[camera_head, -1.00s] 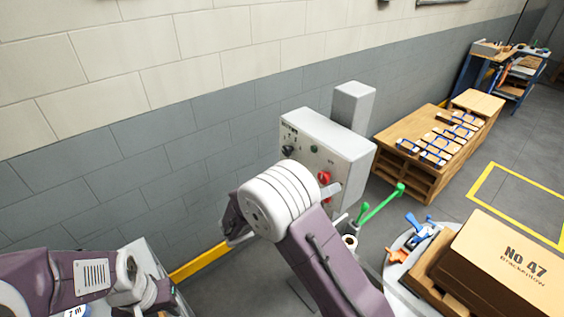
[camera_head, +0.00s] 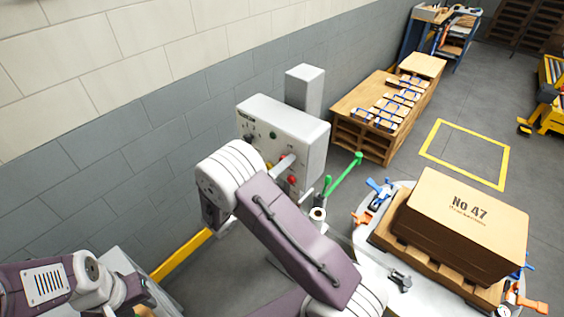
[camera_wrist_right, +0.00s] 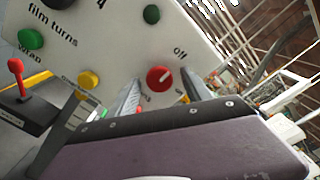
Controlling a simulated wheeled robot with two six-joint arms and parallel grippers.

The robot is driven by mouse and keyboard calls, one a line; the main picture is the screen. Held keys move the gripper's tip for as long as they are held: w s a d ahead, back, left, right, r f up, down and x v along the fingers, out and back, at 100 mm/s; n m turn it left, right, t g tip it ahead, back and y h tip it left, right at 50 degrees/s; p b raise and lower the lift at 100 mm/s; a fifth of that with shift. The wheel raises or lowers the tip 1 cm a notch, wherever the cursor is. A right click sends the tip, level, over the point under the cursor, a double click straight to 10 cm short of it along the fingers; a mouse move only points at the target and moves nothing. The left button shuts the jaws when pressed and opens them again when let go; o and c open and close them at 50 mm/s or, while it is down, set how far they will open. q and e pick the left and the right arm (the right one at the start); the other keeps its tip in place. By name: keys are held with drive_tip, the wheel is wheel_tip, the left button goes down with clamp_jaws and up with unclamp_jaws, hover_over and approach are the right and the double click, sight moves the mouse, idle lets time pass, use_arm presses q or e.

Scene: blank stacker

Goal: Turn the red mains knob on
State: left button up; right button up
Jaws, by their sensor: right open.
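The red mains knob (camera_wrist_right: 159,78) shows in the right wrist view on the pale face of a control box (camera_head: 300,122). Its white mark slants up and right, toward the word "Off". My right gripper (camera_wrist_right: 163,86) is open, with one grey finger on each side of the knob in that view; I cannot tell whether they touch it. In the head view the right gripper (camera_head: 285,163) is at the box front, close to red parts, and partly hides them. My left gripper (camera_head: 135,290) is low at the left, and its jaws cannot be made out.
A yellow button (camera_wrist_right: 89,80), a green button (camera_wrist_right: 31,39) and a red-tipped lever (camera_wrist_right: 17,67) are near the knob. A green-handled lever (camera_head: 343,175) stands right of the box. A brown carton (camera_head: 465,225) sits on a round table at right. A wall stands behind the box.

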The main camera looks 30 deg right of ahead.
drive_tip(key=shift+d, duration=0.1)
drive_tip(key=shift+w, duration=0.1)
drive_tip(key=c, duration=0.4)
clamp_jaws()
